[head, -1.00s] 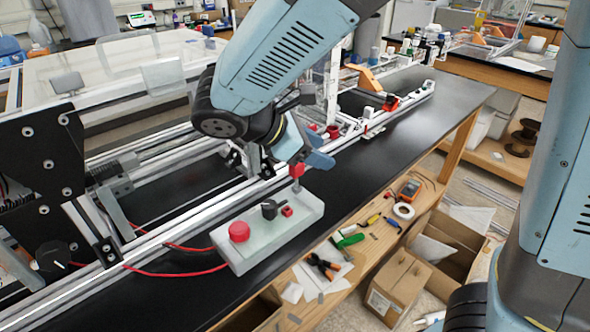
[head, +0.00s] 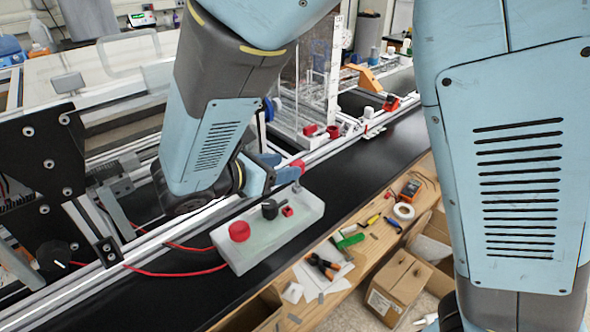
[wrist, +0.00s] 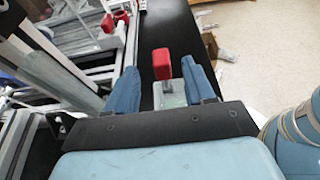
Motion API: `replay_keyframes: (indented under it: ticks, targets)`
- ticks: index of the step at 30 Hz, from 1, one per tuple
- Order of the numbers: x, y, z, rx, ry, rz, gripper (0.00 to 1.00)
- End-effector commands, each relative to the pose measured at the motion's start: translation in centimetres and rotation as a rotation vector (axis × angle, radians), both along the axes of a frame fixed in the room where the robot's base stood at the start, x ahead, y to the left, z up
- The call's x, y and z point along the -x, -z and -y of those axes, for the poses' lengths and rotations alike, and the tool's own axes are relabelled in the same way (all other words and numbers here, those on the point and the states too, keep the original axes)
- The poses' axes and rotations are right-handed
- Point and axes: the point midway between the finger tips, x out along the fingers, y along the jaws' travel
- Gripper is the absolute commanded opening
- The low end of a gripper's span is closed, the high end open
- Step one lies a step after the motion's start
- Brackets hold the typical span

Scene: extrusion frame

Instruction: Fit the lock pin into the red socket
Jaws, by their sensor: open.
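The lock pin (head: 298,185), with a red head and grey stem, stands upright at the far end of the pale control box. It also shows in the wrist view (wrist: 162,64). My gripper (head: 281,170) is open and reaches toward the red head from the left, low over the rail. In the wrist view the blue fingers (wrist: 159,72) lie on either side of the red head, with gaps to both. I cannot tell how deep the head is between them. A small red square (head: 287,211) on the box top looks like the red socket.
The control box (head: 262,247) also carries a red button (head: 239,232) and a black knob (head: 269,208). Red cables (head: 165,272) run from it to the left. A metal rail (head: 130,247) runs beside it. The black bench (head: 350,180) is clear to the right.

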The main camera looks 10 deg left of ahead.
Motion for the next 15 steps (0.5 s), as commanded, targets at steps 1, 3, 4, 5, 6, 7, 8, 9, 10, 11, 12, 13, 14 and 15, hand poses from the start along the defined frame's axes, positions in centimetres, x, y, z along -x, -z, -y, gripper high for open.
replay_keyframes:
  ticks: [1,3,4,5,6,7,8,9,10,11,12,13,14,15]
  targets:
    - [-0.4,0.2,0.4,0.001,0.001,0.001,0.53]
    - [-0.9,0.4,0.7,-0.001,0.001,0.0,0.53]
    - [-1.0,0.5,0.9,-0.001,0.001,0.0,0.53]
    - [-1.1,0.5,1.0,-0.001,0.001,0.0,0.53]
    - [-1.2,0.6,1.1,-0.001,0.001,0.0,0.53]
    - [-1.3,0.6,1.1,-0.001,0.001,0.0,0.53]
    - [-1.4,0.7,1.2,-0.001,0.001,0.0,0.53]
    - [-1.6,0.8,1.4,-0.001,0.001,0.0,0.53]
    - [-1.8,0.8,1.6,-0.001,0.001,0.0,0.53]
    - [-2.0,0.9,1.8,0.0,0.001,0.0,0.53]
    - [-2.4,1.1,2.2,0.0,0.003,0.0,0.53]
    - [-2.7,1.2,2.5,-0.001,0.003,-0.001,0.53]
    - [-3.0,1.3,2.8,-0.001,0.003,-0.001,0.53]
    - [-3.5,1.5,3.2,-0.001,0.004,0.001,0.53]
